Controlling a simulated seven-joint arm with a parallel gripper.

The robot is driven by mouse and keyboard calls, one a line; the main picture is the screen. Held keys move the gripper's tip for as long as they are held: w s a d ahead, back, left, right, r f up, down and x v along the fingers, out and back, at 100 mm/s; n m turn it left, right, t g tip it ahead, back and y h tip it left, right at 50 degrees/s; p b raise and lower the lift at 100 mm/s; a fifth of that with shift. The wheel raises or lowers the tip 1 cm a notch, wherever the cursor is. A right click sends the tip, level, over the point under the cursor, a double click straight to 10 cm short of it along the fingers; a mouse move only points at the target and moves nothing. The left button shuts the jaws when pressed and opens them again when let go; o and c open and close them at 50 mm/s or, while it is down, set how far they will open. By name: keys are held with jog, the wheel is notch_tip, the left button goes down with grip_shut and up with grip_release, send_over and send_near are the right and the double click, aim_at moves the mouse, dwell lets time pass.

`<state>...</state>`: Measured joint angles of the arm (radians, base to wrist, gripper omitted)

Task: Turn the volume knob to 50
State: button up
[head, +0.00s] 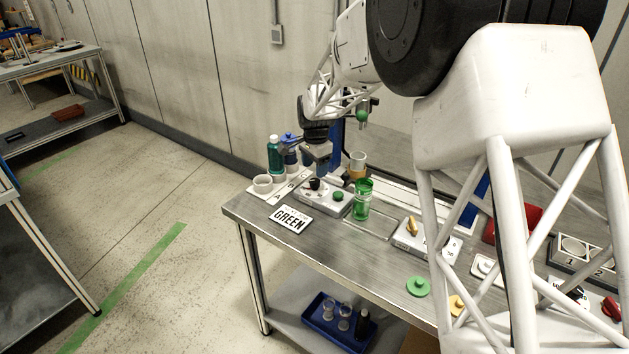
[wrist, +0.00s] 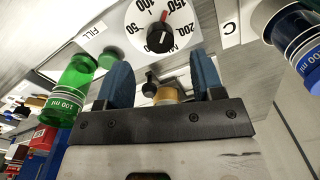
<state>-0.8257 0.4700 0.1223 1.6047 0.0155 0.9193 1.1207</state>
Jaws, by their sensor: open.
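The volume knob (wrist: 159,39) is black with a red pointer mark and sits in a white round dial (wrist: 135,30) marked 50, 100, 150 and 200. The pointer is towards the upper side, near the 100 to 150 numbers; its exact reading is hard to tell. In the head view the knob (head: 314,184) is on a grey pump box (head: 323,200) at the table's left end. My gripper (wrist: 161,58) is open, its two blue fingers apart with the knob just beyond their tips. I cannot tell whether they touch it. In the head view my gripper (head: 318,160) is just above the box.
A green button (head: 338,195) and a green 100 ml container (head: 362,203) are right of the knob.

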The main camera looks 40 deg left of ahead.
aim_at(314, 180)
jog(key=shift+f, duration=2.85)
jog(key=shift+c, duration=0.2)
jog(key=c, duration=0.9)
